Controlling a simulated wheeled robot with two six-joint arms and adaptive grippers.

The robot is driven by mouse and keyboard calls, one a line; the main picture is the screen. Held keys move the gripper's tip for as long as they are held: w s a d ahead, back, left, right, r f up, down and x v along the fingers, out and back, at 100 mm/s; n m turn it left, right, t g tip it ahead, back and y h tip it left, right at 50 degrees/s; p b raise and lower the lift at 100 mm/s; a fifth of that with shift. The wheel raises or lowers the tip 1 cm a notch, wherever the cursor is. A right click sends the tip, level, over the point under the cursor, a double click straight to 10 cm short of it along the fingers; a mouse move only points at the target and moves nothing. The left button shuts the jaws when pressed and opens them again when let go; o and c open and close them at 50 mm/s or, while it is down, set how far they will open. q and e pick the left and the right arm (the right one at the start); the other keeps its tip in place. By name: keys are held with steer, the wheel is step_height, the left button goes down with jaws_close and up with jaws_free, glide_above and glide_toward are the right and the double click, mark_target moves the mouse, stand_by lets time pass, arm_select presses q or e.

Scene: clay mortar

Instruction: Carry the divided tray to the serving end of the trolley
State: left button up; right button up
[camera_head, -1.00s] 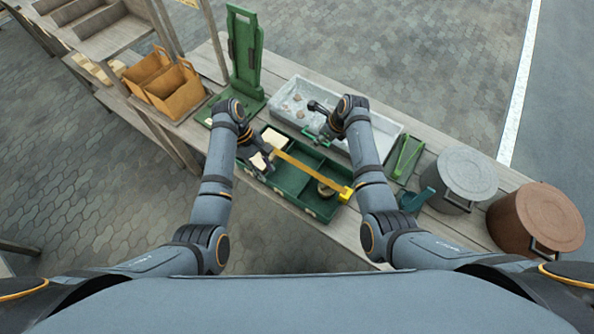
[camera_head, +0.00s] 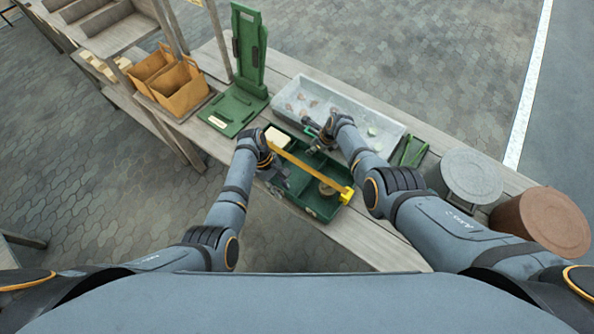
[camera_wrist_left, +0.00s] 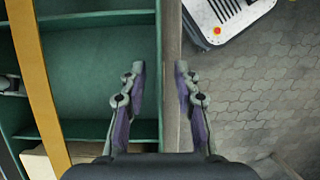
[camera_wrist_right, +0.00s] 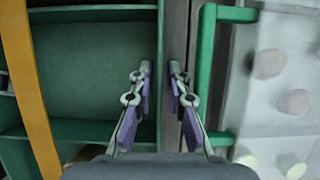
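The divided tray (camera_head: 322,210) is a long green box with compartments and a yellow bar lengthwise above it. It sits on the wooden trolley (camera_head: 360,246). A cream block (camera_head: 279,137) and a round brownish item (camera_head: 327,188) lie in it. My left gripper (camera_head: 279,184) is at the near long wall; in the left wrist view its open fingers (camera_wrist_left: 159,72) straddle that wall, with gaps. My right gripper (camera_head: 314,140) is at the far long wall; in the right wrist view its fingers (camera_wrist_right: 160,70) are apart, more narrowly, on either side of the wall edge.
A grey trough (camera_head: 385,140) with lumps stands close behind the tray, a green bar (camera_wrist_right: 207,75) between. A green stand (camera_head: 247,65) rises left of the tray. A grey bin (camera_head: 468,178) and a brown bin (camera_head: 545,220) stand right. Orange-brown boxes (camera_head: 178,90) stand left.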

arm_select(q)
steer(key=shift+c, duration=0.3)
arm_select(e)
steer(key=shift+c, duration=0.3)
arm_select(q)
steer(key=shift+c, duration=1.1)
arm_select(e)
steer(key=shift+c, duration=1.2)
arm_select(q)
jaws_close()
arm_select(e)
jaws_close()
arm_select(q)
steer(key=shift+r, duration=0.15)
arm_select(e)
steer(key=shift+r, duration=0.1)
